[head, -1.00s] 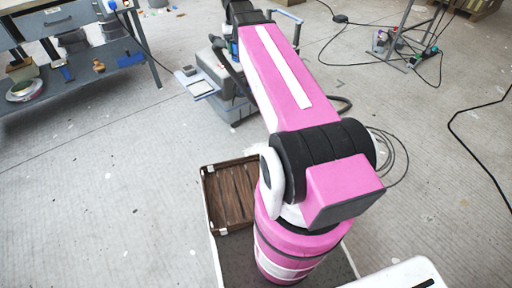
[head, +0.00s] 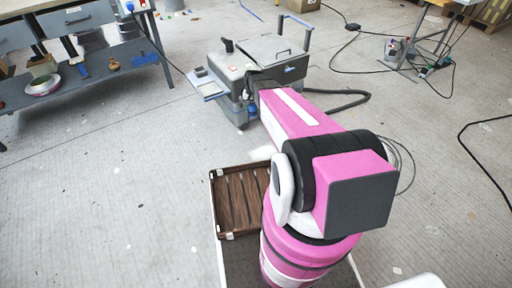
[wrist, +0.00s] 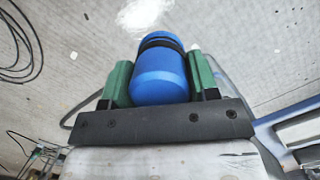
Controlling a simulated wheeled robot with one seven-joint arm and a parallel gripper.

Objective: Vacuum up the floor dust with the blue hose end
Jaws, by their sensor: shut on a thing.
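The blue hose end (wrist: 162,75) is held between the green fingers of my gripper (wrist: 162,82) in the wrist view, with a black band near its far end. The gripper is shut on it. A pale dust patch (wrist: 143,13) lies on the floor beyond the hose end, apart from it in the picture. A whitish patch (head: 263,152) also shows on the floor left of my arm in the head view. There, my arm hides most of the gripper; a bit of blue shows below the arm's far end.
A grey vacuum machine (head: 265,60) with a handle stands beyond my arm, its dark hose (head: 345,100) on the floor to the right. A workbench (head: 100,75) is at upper left. A brown slatted crate (head: 218,205) is beside my arm's base. Black cables cross the floor at right.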

